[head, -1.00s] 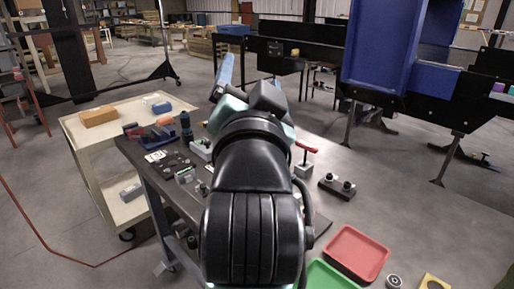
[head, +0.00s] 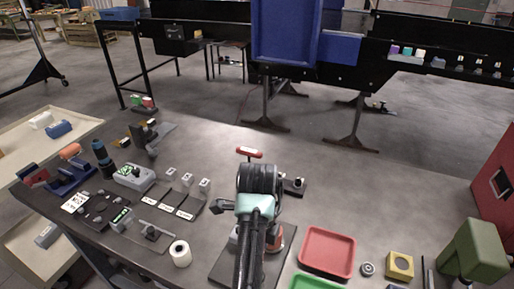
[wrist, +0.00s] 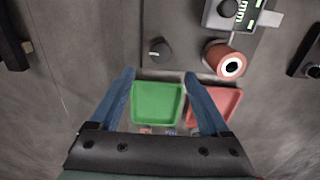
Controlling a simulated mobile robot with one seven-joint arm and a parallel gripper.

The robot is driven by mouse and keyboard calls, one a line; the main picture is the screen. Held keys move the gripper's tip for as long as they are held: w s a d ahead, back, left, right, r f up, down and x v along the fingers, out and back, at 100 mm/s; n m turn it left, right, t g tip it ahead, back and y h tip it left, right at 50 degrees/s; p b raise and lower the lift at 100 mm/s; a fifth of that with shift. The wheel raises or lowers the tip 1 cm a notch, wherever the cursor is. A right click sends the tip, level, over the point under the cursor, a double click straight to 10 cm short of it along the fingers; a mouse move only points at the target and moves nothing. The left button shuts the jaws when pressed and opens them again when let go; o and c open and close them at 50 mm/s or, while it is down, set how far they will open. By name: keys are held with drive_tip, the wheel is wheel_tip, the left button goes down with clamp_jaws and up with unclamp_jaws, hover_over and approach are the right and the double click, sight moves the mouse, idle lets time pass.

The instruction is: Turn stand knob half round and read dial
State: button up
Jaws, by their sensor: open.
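In the wrist view, a grey stand plate (wrist: 185,45) carries a small dark round knob (wrist: 160,50) with a pale mark. To its right is a red cylinder with a white ringed face (wrist: 229,64). Above that is a grey round part beside a green-marked display (wrist: 243,10), cut by the frame's top; I cannot make out a reading. My gripper (wrist: 159,74) is open and empty, its blue fingers apart, with the knob just ahead of the gap, not between them. In the head view my arm hides the gripper and most of the stand; its plate (head: 226,264) shows beside the arm.
A red tray (head: 327,252) and a green tray (head: 314,283) lie right of my arm. A white roll (head: 180,253) and several small tools are to its left. A red-handled part (head: 249,152) stands beyond. A green box (head: 472,250) is far right.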

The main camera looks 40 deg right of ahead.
wheel_tip(320, 180, down, 9)
drive_tip(key=shift+w+p, duration=0.1)
drive_tip(key=shift+p, duration=0.6)
clamp_jaws()
